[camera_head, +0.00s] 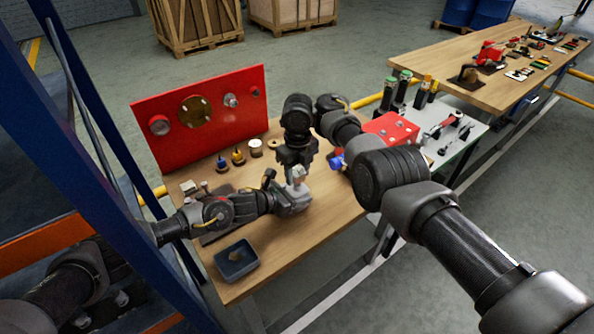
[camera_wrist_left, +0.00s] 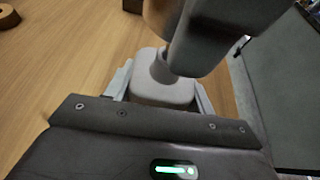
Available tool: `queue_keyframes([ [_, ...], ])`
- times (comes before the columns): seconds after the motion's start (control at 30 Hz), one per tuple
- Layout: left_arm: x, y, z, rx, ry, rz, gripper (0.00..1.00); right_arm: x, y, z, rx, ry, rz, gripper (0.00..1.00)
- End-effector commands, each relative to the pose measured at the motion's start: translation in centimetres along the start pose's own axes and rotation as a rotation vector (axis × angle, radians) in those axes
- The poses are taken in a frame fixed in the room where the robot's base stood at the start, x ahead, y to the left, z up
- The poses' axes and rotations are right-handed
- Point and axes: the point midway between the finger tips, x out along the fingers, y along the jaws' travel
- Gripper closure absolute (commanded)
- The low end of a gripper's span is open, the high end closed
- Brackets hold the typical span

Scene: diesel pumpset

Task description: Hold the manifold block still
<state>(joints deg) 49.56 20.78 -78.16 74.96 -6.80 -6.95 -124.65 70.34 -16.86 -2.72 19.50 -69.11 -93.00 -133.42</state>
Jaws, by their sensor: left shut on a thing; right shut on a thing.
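The manifold block (camera_head: 293,200) is a pale grey rounded block above the wooden table. My left gripper (camera_head: 280,200) comes in from the left and is shut on it. In the left wrist view the block (camera_wrist_left: 160,90) sits between the two light fingers, with a round upright neck on top. My right gripper (camera_head: 298,166) points down from above and is shut on a small pale grey part (camera_head: 298,175) directly over the block. I cannot tell whether the part and block are joined.
A red panel (camera_head: 185,105) with round fittings stands along the table's back edge. A dark blue-grey bin (camera_head: 236,262) sits at the front left. A red box (camera_head: 392,128) is on the side table. The wooden table's front right is clear.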

Motion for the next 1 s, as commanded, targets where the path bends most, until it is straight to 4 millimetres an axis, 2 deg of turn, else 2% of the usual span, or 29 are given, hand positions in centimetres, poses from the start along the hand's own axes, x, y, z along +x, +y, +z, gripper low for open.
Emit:
queue_keyframes([
  [0.67,0.0,0.0,0.0,0.000,-0.001,0.000,0.85,1.5,-0.1,0.0,-0.001,0.000,-0.001,0.89],
  [1.0,0.0,0.0,0.0,0.000,-0.001,0.000,0.85,1.6,-0.1,0.0,0.001,0.000,-0.001,0.89],
])
